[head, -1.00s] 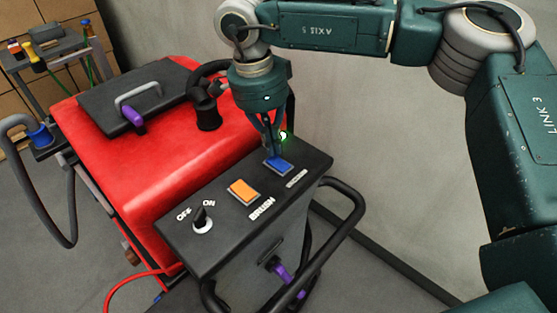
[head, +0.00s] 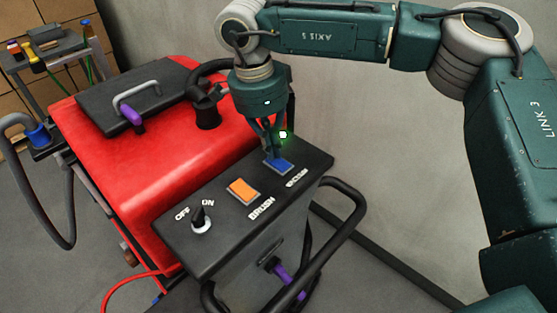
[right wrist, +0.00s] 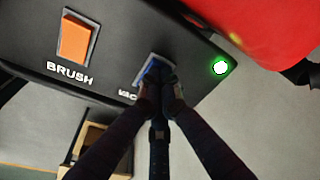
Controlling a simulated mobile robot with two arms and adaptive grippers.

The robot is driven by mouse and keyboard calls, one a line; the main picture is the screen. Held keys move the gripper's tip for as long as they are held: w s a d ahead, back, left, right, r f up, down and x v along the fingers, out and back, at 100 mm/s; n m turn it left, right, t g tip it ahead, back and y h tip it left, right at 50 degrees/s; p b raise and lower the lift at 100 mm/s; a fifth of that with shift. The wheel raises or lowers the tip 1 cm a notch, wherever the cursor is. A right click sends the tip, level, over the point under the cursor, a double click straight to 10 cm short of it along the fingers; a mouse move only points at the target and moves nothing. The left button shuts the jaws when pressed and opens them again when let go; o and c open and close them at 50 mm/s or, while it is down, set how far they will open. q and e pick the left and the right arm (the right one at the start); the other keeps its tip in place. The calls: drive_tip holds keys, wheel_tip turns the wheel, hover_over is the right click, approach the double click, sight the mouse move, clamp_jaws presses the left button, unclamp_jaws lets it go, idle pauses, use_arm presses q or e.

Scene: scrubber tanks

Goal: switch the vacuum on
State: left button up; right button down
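The black control panel (head: 215,238) of the red scrubber has a blue vacuum switch (head: 279,166) at its far right end, beside the label VACUUM. My right gripper (head: 273,153) points down at this switch. In the right wrist view its fingertips (right wrist: 161,92) are together at the lower edge of the blue switch (right wrist: 154,70) and partly cover it and its label. The fingers look shut with nothing between them; I cannot tell whether they press the switch. A green light (head: 283,134) glows behind the fingers, and it is lit in the right wrist view (right wrist: 220,67). My left gripper is out of view.
An orange brush switch (head: 243,191) and a black OFF/ON knob (head: 201,219) share the panel. The red tank body (head: 150,165) with its black lid (head: 142,94) lies behind. A black handle bar (head: 345,225) curves round the front right. A cart (head: 60,50) stands back left.

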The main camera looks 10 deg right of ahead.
drive_tip(key=shift+f, duration=0.25)
drive_tip(key=shift+r, duration=0.15)
drive_tip(key=shift+r+p, duration=2)
drive_tip(key=shift+r, duration=1.45)
drive_tip(key=shift+f, duration=0.1)
